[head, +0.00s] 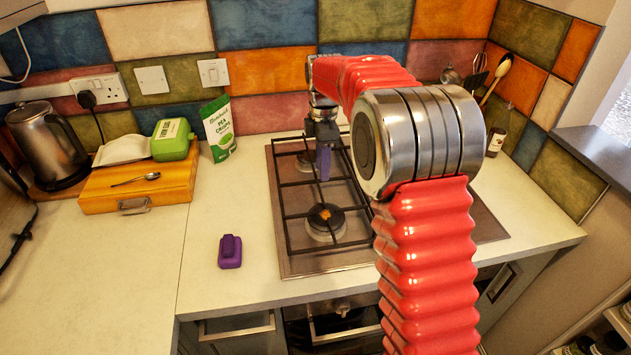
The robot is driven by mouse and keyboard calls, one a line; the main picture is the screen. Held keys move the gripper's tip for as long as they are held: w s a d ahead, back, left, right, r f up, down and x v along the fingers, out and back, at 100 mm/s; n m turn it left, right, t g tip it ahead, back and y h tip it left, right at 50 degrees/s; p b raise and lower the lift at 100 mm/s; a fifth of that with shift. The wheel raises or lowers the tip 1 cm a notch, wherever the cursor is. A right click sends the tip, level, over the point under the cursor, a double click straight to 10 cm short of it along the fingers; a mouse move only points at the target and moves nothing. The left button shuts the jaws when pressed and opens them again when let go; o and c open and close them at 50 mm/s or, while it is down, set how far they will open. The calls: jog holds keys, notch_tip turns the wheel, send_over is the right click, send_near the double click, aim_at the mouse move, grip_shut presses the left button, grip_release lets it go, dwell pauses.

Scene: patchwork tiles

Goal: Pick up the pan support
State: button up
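The pan support (281,205), a black wire grate, lies on the left side of the steel gas hob (300,265), over the burners. Its right part is hidden by my red arm.
A purple object (230,252) sits on the worktop left of the hob. A green and white packet (219,128), wooden box (140,187), green container (171,140) and kettle (46,142) stand further left. A bottle (497,133) stands back right. The front left worktop is clear.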

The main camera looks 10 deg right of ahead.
jog(key=shift+d+f, duration=0.1)
jog(key=shift+f, duration=2.5)
jog(key=shift+c, duration=0.3)
grip_shut()
jog(key=shift+r, duration=0.1)
